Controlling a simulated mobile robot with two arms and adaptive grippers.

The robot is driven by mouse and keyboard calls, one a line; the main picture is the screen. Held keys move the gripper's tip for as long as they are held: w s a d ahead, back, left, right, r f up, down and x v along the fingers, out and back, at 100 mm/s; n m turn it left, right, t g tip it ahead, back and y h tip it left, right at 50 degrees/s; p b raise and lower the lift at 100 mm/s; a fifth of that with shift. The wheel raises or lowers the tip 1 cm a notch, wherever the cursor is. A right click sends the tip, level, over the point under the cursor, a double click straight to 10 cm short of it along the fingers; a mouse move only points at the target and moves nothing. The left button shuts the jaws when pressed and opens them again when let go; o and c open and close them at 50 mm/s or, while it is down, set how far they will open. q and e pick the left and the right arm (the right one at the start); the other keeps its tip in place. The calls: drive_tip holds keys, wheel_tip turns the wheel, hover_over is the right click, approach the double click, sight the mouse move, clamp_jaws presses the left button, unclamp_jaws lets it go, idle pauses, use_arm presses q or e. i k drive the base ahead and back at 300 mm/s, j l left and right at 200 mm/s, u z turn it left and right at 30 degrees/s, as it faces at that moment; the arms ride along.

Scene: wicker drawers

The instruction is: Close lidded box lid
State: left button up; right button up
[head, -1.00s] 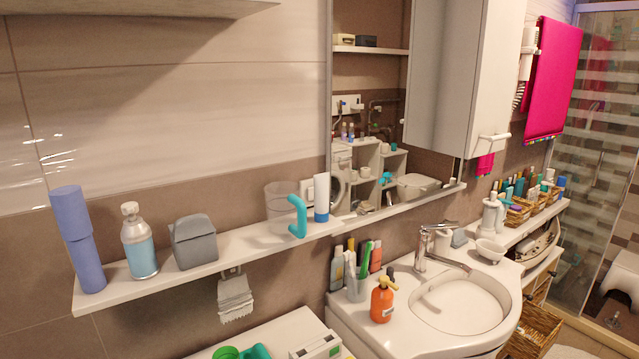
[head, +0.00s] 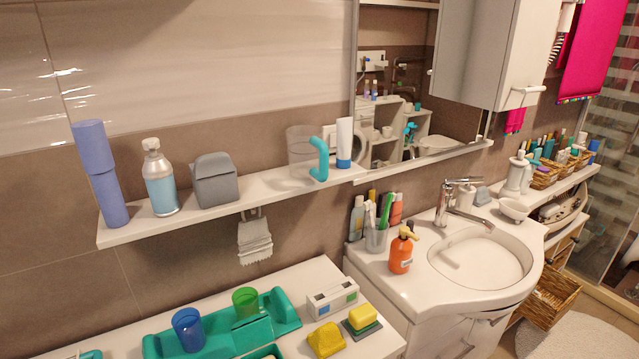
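A grey box (head: 215,185) with a lid-like top stands on the wall shelf, left of a clear cup with a teal handle. Its top looks down on the body; any small gap is too small to tell. On the white counter below, a teal holder (head: 165,345) carries a blue cup (head: 188,328) and a green cup (head: 246,302). A teal rim (head: 264,352) shows at the bottom edge, mostly cut off. I cannot tell from this view which of these is the lidded box. Neither of my grippers is in view.
The wall shelf (head: 270,191) also bears a purple cylinder (head: 100,175), a blue bottle (head: 161,180) and a white tube (head: 344,145). On the counter are a white box (head: 332,298) and yellow sponges (head: 326,340). A sink (head: 480,255) stands to the right.

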sight(250, 333)
drive_tip(key=k+j, duration=0.2)
drive_tip(key=j, duration=0.15)
drive_tip(key=k+j, duration=0.2)
drive_tip(key=j, duration=0.15)
drive_tip(key=k+j, duration=0.2)
drive_tip(key=j, duration=0.15)
drive_tip(key=z, duration=0.05)
